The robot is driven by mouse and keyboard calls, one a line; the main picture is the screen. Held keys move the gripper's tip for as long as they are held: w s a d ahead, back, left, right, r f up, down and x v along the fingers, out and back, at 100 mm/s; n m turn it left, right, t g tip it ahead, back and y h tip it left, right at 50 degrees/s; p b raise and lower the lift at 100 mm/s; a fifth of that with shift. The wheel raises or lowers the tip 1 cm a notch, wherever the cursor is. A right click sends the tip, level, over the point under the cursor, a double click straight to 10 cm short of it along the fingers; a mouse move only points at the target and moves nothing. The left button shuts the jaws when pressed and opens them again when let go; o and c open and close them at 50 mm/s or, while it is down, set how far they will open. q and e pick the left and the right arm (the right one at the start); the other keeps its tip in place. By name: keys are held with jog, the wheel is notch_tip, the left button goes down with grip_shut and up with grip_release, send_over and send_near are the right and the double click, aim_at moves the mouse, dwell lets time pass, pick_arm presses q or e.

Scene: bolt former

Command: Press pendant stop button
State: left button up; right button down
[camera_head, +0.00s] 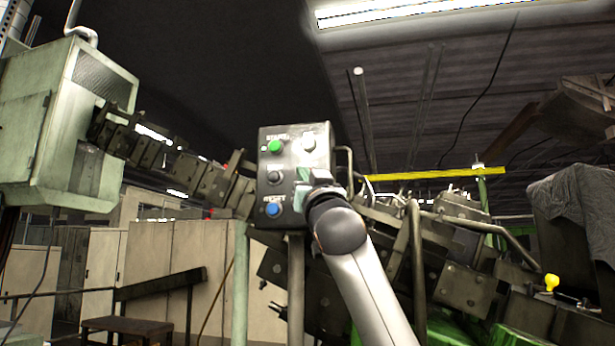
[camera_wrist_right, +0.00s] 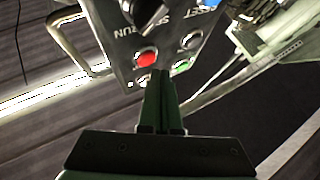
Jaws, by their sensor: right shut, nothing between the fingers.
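The pendant (camera_head: 262,190) is a dark box with a green START button (camera_head: 275,146), a dark button (camera_head: 275,177) below it and a blue RESET button (camera_head: 272,210). In the right wrist view, the pendant (camera_wrist_right: 120,38) shows a red button (camera_wrist_right: 147,58) and a dark knob (camera_wrist_right: 150,9). The shut, empty fingers (camera_wrist_right: 161,76) point at the panel close to the red button; contact cannot be told. My left gripper is not seen.
A metal handle (camera_head: 345,165) sticks out from the pendant's right side. Dark machine parts (camera_head: 215,185) lie behind the pendant on both sides. A green-grey cabinet (camera_head: 60,130) stands at upper left, and a yellow beam (camera_head: 440,173) crosses at right.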

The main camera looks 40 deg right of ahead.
jog(key=s+a+b, duration=0.2)
jog(key=s+a, duration=0.1)
jog(key=shift+s+a, duration=0.15)
jog(key=shift+a, duration=0.25)
dwell(0.9)
